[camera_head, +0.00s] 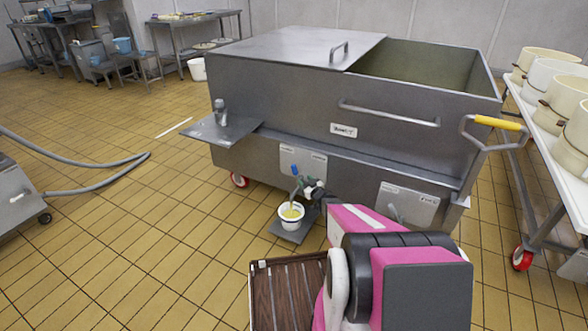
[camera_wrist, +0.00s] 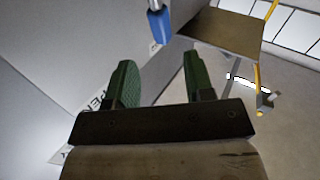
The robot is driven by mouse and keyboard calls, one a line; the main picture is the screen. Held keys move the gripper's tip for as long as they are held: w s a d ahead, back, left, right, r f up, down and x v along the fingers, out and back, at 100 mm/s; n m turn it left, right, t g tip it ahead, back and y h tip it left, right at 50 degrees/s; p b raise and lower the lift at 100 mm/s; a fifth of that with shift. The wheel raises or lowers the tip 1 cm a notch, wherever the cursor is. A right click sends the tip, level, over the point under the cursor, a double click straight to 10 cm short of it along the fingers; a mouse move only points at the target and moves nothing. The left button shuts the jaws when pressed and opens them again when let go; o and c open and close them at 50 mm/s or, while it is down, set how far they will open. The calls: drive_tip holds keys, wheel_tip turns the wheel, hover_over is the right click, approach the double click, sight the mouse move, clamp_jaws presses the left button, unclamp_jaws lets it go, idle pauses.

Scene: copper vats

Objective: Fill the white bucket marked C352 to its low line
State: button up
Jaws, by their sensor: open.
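A white bucket (camera_head: 291,217) stands upright on a small grey platform (camera_head: 288,235) under the tap of a steel vat (camera_head: 262,95). Pale yellow liquid shows inside it; its marking and level lines are too small to read. The tap has a blue-ended handle (camera_head: 294,171), which also shows in the wrist view (camera_wrist: 158,24), just beyond my fingertips. My gripper (camera_head: 314,188) is beside the tap, partly hidden by my pink arm. In the wrist view its green fingers (camera_wrist: 160,78) are apart with nothing between them. I cannot tell whether liquid is flowing.
Several cream buckets (camera_head: 556,100) stand on a wheeled trolley at the right. A grey hose (camera_head: 95,165) lies on the left. The tiled floor between is clear. A steel shelf (camera_head: 221,130) juts from the vat.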

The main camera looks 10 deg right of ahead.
sight(296, 171)
drive_tip(key=x, duration=1)
drive_tip(key=shift+w+a, duration=0.1)
drive_tip(key=shift+w, duration=0.2)
